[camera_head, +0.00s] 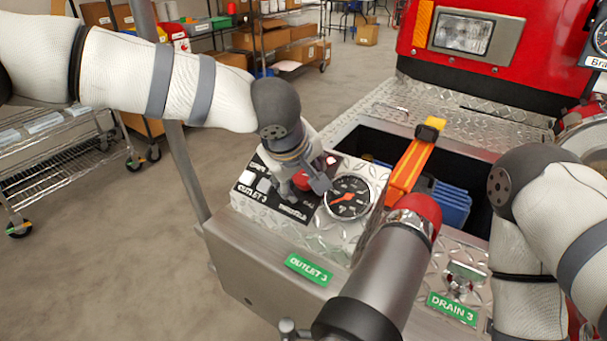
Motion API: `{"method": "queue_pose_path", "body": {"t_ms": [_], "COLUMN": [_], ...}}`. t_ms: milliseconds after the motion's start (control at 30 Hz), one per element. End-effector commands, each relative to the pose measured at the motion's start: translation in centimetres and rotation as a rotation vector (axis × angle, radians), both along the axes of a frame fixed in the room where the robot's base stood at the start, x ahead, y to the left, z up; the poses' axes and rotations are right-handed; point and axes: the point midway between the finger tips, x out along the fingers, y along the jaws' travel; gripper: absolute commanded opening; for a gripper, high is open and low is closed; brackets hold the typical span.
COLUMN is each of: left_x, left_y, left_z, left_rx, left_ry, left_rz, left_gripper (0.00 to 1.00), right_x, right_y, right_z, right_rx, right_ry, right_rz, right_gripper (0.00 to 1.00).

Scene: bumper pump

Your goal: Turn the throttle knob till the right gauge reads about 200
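The control panel (262,203) on the diamond-plate box has a red knob (309,180), partly covered by my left gripper. My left gripper (302,188) is down at the panel with its fingers apart, close around or beside the red knob; I cannot tell if they touch it. A round black gauge (350,197) sits just right of the knob. Its red needle points to the lower left; the numbers are too small to read. My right arm is at the right, and its gripper is out of the picture.
A dark nozzle (380,285) with a red ring stands in front of the gauge. An orange-yellow tool (408,165) lies over an open bin. Green labels (308,268) mark the front. A red truck body (560,30) and a wire cart (50,150) flank the area.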

Motion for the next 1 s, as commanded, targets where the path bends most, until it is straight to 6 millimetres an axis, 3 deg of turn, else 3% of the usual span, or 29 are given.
{"method": "queue_pose_path", "body": {"t_ms": [267, 533, 700, 1000], "left_x": [-0.3, -3.8, -5.6, -6.3], "left_y": [0.1, 1.2, 1.8, 2.0], "left_z": [0.7, 6.6, 9.2, 10.1], "left_rx": [-0.001, -0.003, -0.002, 0.0], "left_ry": [-0.002, -0.006, -0.002, 0.0], "left_rz": [0.0, -0.001, 0.001, 0.0], "left_gripper": [0.56, 0.56, 0.56, 0.56], "right_x": [0.0, 0.0, 0.0, 0.0], "right_y": [0.0, 0.0, 0.0, 0.0], "right_z": [0.0, 0.0, 0.0, 0.0], "right_rx": [0.0, 0.0, 0.0, 0.0], "right_ry": [-0.001, -0.001, -0.001, 0.0], "right_rz": [0.0, 0.0, 0.0, 0.0], "right_gripper": [0.87, 0.87, 0.87, 0.87]}}
